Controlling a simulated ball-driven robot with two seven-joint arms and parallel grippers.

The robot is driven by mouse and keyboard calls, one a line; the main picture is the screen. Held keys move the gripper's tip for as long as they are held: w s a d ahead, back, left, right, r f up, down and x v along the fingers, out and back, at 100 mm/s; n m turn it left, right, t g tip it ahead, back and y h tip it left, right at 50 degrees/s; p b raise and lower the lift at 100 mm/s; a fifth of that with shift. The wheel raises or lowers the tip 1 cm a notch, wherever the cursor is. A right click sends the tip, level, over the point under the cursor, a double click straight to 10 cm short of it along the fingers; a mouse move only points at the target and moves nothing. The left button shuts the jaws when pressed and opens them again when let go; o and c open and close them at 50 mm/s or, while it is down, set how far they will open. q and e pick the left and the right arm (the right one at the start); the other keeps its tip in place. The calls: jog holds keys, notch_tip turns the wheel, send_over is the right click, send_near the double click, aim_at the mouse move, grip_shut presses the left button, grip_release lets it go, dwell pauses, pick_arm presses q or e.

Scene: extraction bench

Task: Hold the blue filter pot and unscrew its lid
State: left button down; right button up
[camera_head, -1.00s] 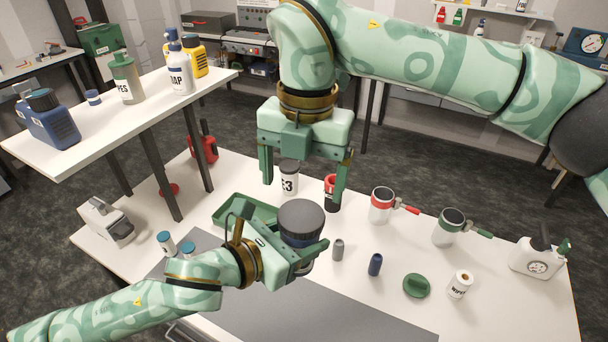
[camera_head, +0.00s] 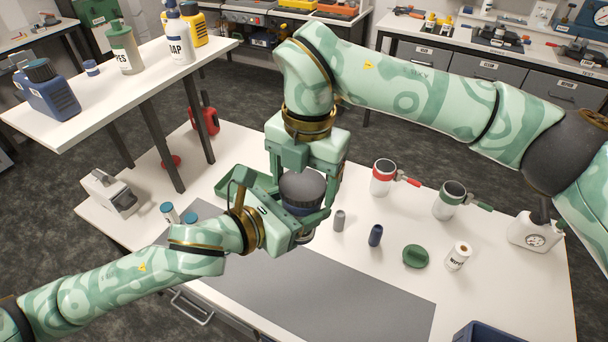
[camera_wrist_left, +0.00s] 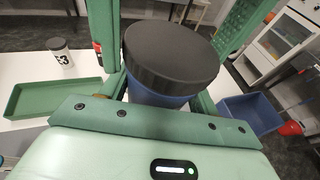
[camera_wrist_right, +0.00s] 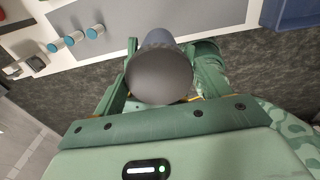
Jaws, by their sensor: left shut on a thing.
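The blue filter pot (camera_head: 300,209) stands upright in my left gripper (camera_head: 308,221), which is shut on its body from the left. Its round dark grey lid (camera_head: 302,187) sits on top. In the left wrist view the lid (camera_wrist_left: 170,52) covers most of the blue pot body (camera_wrist_left: 158,97). My right gripper (camera_head: 303,177) points down over the lid, with one finger on either side. In the right wrist view the lid (camera_wrist_right: 158,76) lies between those fingers; they look apart, though any slight contact is hard to judge.
The grey mat (camera_head: 330,290) is clear.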

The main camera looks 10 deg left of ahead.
jog(key=c, duration=0.6)
jog(key=shift+n, duration=1.1)
jog(key=shift+c, duration=0.2)
jog(key=n, duration=0.4)
jog(key=shift+n, duration=0.3)
jog(key=o, duration=1.1)
jog(key=shift+d+r, duration=0.1)
jog(key=shift+r, duration=2.2)
